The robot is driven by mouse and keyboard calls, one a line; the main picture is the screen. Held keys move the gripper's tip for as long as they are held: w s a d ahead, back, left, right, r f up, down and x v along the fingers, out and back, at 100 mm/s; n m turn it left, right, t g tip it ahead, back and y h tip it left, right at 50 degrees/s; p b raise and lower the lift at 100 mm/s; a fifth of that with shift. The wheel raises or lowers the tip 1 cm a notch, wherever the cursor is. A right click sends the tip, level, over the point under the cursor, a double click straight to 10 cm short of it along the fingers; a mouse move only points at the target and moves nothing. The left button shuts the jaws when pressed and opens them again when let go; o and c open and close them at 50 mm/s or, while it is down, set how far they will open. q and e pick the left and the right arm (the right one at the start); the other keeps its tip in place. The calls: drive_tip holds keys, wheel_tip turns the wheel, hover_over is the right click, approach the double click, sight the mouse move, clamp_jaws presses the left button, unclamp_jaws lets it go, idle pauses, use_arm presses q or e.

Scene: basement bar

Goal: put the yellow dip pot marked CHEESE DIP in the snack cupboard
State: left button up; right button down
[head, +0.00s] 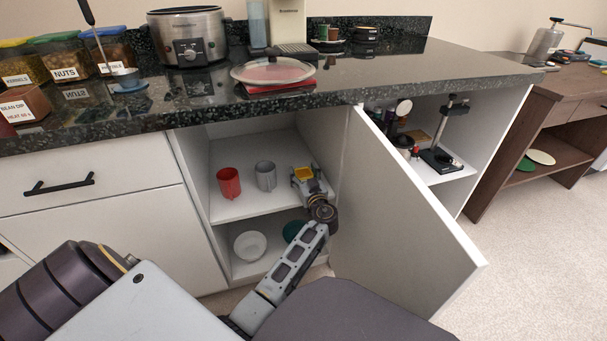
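A small yellow thing (304,173), which looks like the dip pot, is on the right side of the upper shelf space inside the open white cupboard (187,170). Its label cannot be read. My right gripper is not in view.
A red mug (229,183) and a grey mug (266,175) stand left of the gripper. Below are a white bowl (250,246) and a green dish (293,231). The open door (400,210) stands right of my arm. The counter (200,99) overhangs the cupboard.

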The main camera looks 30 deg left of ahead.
use_arm(q)
drive_tip(key=shift+o, duration=0.9)
drive_tip(key=shift+r, duration=0.1)
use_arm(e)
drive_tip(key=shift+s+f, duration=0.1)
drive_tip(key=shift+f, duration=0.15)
use_arm(q)
drive_tip(key=shift+s+d, duration=0.3)
drive_tip(key=shift+d, duration=0.05)
drive_tip(key=p+v, duration=0.1)
drive_tip(key=v, duration=0.4)
drive_tip(key=shift+s+d+p, duration=0.2)
drive_tip(key=shift+p, duration=0.15)
drive_tip(key=shift+s+d, duration=0.3)
drive_tip(key=shift+d, duration=0.05)
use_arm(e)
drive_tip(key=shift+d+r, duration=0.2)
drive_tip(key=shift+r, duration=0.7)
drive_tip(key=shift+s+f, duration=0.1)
use_arm(q)
drive_tip(key=shift+s, duration=0.1)
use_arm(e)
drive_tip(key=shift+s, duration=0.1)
